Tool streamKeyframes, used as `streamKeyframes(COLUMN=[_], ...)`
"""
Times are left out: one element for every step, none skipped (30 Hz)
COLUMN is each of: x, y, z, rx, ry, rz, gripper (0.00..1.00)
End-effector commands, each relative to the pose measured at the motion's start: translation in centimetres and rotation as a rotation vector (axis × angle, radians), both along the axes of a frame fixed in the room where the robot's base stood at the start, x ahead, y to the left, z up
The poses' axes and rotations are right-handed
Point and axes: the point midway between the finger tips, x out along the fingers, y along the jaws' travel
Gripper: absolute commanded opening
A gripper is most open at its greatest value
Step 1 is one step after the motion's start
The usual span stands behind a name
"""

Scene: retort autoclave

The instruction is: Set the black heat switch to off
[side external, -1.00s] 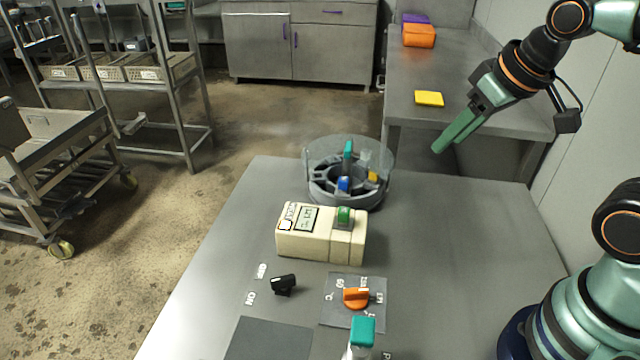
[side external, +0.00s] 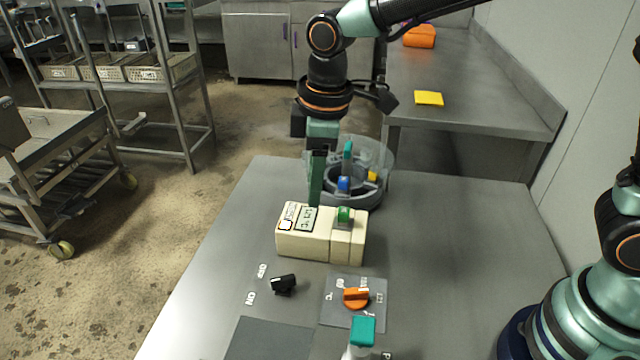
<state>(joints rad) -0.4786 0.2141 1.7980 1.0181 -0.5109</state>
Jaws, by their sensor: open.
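The black heat switch (side external: 283,285) sits on the grey table at the front left, with a white OFF label (side external: 262,271) and a white ON label (side external: 250,298) to its left. Its lever is tilted; I cannot tell for sure which label it is set to. My gripper (side external: 315,203) points down just behind the cream box, well above and behind the switch in the picture. It is open and holds nothing. The two fingers overlap in this view, so the gap between them is hard to see.
A cream box (side external: 300,246) with a display and a green button stands behind the switch. An orange knob (side external: 356,298) on a grey plate is to the right. A teal-capped item (side external: 362,332) stands in front. A round clear-walled holder (side external: 345,195) is behind the box.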

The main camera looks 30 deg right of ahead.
Motion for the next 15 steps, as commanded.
streamKeyframes(x=[0.0,0.0,0.0,-0.1,-0.1,-0.2,-0.3,-0.3,-0.4,-0.4,-0.4,-0.5,-0.5,-0.5,-0.5], y=[1.7,2.5,3.5,4.2,4.7,5.4,5.8,6.1,6.5,6.7,6.8,6.9,6.9,6.9,6.9], z=[-1.3,-1.9,-2.6,-3.1,-3.6,-4.2,-4.5,-4.8,-5.1,-5.3,-5.4,-5.6,-5.8,-6.0,-6.4], rx=[-0.016,-0.024,-0.033,-0.039,-0.045,-0.051,-0.055,-0.058,-0.062,-0.063,-0.065,-0.066,-0.067,-0.066,-0.067], ry=[0.025,0.035,0.047,0.055,0.064,0.073,0.078,0.082,0.086,0.088,0.09,0.092,0.093,0.094,0.093], rz=[0.063,0.098,0.139,0.166,0.191,0.22,0.237,0.252,0.267,0.276,0.281,0.286,0.288,0.289,0.288], gripper=[0.49,0.49,0.49,0.49,0.49,0.49,0.49,0.49,0.49,0.49,0.49,0.49,0.49,0.49,0.49])
